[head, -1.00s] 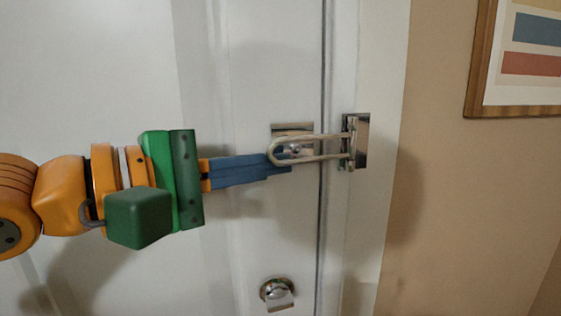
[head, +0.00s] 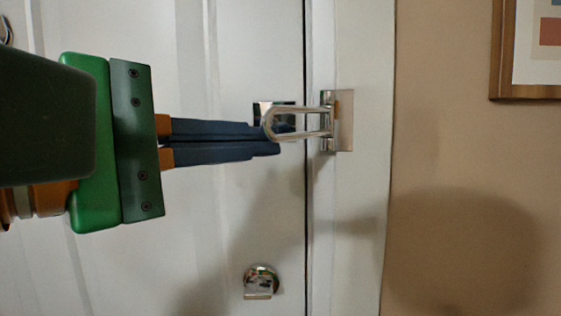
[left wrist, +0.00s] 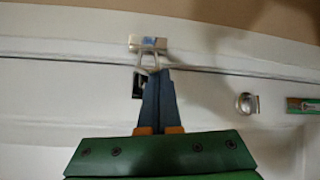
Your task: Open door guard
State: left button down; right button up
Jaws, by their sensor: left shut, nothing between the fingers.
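The door guard is a shiny metal U-shaped bar (head: 300,110) hinged to a plate (head: 343,120) on the door frame. The bar lies across the door gap, over a small dark and metal plate (head: 262,106) on the white door (head: 225,220). My left gripper (head: 277,146) comes in from the left with its blue fingers together and nothing between them. Its tips are at the rounded end of the bar; whether they touch it I cannot tell. In the left wrist view the fingertips (left wrist: 160,73) overlap the end of the bar (left wrist: 147,60). My right gripper is not in view.
A metal door knob or latch (head: 261,281) sits lower on the door, and it also shows in the left wrist view (left wrist: 247,103). A beige wall (head: 450,160) with a framed picture (head: 505,50) is at the right. The door gap (head: 306,220) looks closed.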

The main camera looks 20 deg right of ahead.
pick_arm(q)
jog(key=s+d+b, duration=0.1)
jog(key=s+d, duration=0.4)
jog(key=shift+s+d+b, duration=0.3)
jog(key=shift+s+b, duration=0.05)
jog(key=shift+s, duration=0.05)
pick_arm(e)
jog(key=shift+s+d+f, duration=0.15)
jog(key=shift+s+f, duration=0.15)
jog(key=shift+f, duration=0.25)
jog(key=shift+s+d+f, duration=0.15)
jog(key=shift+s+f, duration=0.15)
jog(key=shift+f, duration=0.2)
